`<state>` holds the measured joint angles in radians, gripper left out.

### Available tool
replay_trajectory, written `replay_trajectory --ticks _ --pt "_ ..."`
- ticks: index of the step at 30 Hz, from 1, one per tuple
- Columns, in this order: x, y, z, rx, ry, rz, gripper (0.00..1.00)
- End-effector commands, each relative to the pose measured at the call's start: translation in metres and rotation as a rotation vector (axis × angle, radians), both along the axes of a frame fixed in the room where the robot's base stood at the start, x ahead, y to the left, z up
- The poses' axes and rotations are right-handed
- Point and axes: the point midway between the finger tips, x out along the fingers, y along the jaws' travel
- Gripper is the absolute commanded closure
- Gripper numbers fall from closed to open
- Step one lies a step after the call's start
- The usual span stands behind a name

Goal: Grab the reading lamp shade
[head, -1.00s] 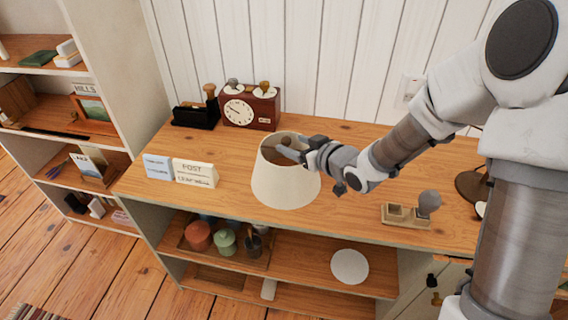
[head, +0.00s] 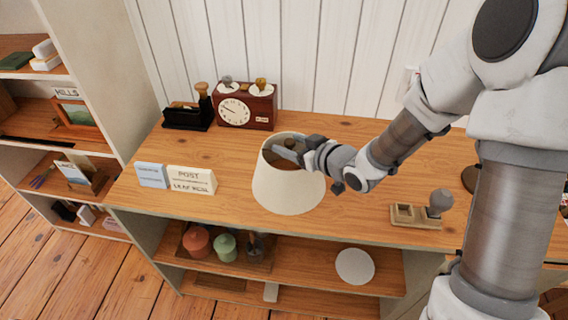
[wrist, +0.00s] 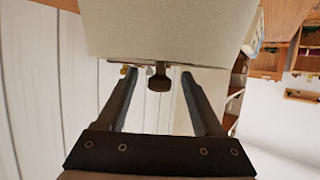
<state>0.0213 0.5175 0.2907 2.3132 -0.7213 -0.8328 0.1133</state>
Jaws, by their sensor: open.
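The lamp shade (head: 287,188) is a cream, tapered shade with an open top, standing upright on the wooden counter. My gripper (head: 279,153) is at the shade's upper right side, with its fingers reaching over the open top. In the wrist view the shade (wrist: 170,30) fills the top of the picture as a broad pale surface. The two fingers of my gripper (wrist: 158,73) are spread apart there, their tips close to the shade's edge. A dark knob shows between them. I cannot tell whether the fingers touch the shade. The inside of the shade is mostly hidden.
A red clock (head: 245,107) and a black stand (head: 188,115) are behind the shade. Counter (head: 345,215) between is clear.

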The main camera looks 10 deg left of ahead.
Motion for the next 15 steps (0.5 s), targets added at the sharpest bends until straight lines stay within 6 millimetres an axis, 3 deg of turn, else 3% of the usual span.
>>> replay_trajectory --ticks 12,15 --pt "-0.0014 -0.0028 -0.0026 0.000 0.000 0.000 0.31" --pt "-0.0014 -0.0027 -0.0025 0.000 0.000 0.000 0.49"
